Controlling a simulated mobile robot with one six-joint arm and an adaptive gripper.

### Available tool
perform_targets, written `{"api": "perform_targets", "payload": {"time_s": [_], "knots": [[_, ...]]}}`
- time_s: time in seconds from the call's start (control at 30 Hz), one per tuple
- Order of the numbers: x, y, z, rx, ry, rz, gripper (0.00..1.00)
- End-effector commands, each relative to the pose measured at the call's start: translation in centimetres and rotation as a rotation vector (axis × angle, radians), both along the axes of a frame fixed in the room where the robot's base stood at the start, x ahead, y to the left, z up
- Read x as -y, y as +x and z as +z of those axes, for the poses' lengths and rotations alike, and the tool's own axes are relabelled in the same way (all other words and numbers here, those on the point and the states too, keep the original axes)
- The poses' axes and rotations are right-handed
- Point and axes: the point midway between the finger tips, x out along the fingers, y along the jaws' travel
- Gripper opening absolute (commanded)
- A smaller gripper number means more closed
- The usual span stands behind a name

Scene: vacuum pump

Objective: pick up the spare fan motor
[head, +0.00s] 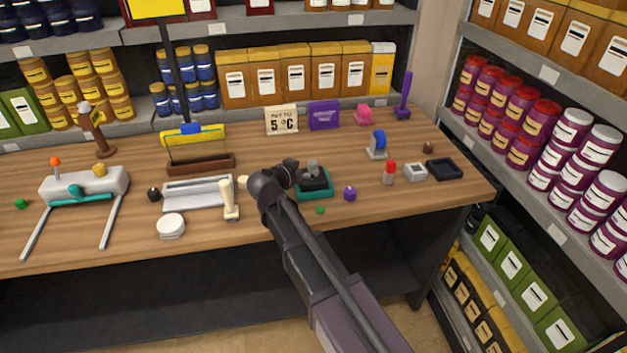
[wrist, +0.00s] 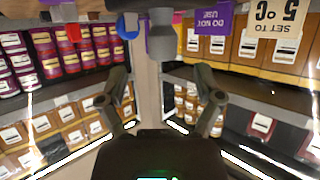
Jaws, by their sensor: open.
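A small grey part that looks like the spare fan motor (head: 312,167) stands upright on a dark and teal base (head: 316,188) near the middle of the workbench. My gripper (head: 291,167) is beside it, just to its left in the head view; its fingers are hard to make out there. In the wrist view my gripper (wrist: 163,101) has its two fingers spread with nothing between them. A grey shape, probably the motor, (wrist: 161,38) shows above the fingertips in that inverted view, partly cut by the top edge.
Beside the base are a purple knob (head: 350,193) and a green button (head: 320,210). A cream upright piece (head: 230,201) stands left of my arm. A purple sign (head: 324,115) and a "5°C" sign (head: 282,120) stand behind.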

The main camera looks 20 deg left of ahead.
Motion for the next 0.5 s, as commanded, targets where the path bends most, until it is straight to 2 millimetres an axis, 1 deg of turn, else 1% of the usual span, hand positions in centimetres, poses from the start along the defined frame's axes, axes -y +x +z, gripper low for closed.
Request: {"api": "perform_targets", "payload": {"time_s": [0.17, 0.5], "knots": [[0.0, 0.7, -0.4, 0.000, 0.001, -0.001, 0.84], [0.6, 4.1, -1.8, -0.001, 0.000, -0.002, 0.84]]}}
